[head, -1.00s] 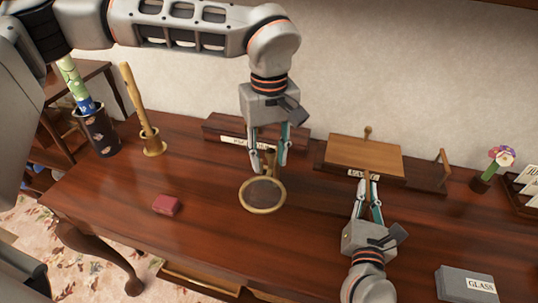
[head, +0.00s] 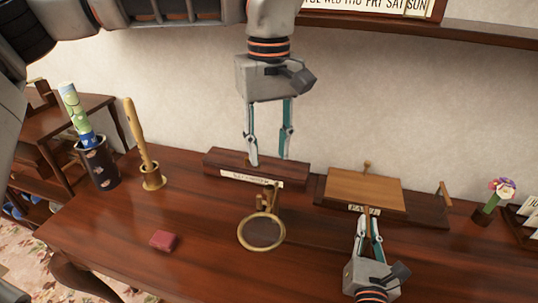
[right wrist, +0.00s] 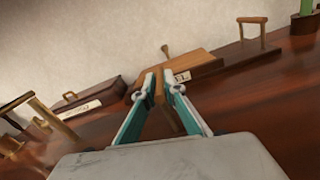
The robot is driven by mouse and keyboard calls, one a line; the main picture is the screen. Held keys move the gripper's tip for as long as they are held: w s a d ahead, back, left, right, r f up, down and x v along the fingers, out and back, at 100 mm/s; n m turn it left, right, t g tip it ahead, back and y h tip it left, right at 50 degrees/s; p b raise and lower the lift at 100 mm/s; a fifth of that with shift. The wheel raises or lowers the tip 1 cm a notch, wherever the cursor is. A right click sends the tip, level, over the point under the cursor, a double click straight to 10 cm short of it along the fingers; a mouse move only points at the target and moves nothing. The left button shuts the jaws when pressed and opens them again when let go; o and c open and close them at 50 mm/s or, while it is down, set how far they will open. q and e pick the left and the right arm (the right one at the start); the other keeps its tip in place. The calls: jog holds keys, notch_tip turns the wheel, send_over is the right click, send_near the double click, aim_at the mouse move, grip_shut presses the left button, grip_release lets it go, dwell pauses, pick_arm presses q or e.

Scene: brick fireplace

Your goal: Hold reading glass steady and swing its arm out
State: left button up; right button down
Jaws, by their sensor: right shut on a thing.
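The reading glass (head: 248,245), a brass ring around a dark lens, lies on the desk at the middle in the head view. Its short brass arm (head: 268,198) stands up at the ring's back edge. My left gripper (head: 268,161) is open and empty, above and behind the glass, apart from it. My right gripper (head: 367,214) is at the front of a labelled wooden easel block (head: 365,188). In the right wrist view it (right wrist: 161,88) is shut on a narrow brown wooden piece (right wrist: 160,84) there. Where that piece joins the block is unclear.
A dark wooden block with a label (head: 215,164) is behind the glass. A small red box (head: 164,240) lies left of it. A brass holder with a rod (head: 152,178) and a dark pot (head: 98,165) stand at left. A flower pot (head: 486,214) is at right.

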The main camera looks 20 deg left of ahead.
jog(key=c, duration=2)
grip_release()
jog(key=shift+a, duration=0.1)
jog(key=shift+s, duration=0.1)
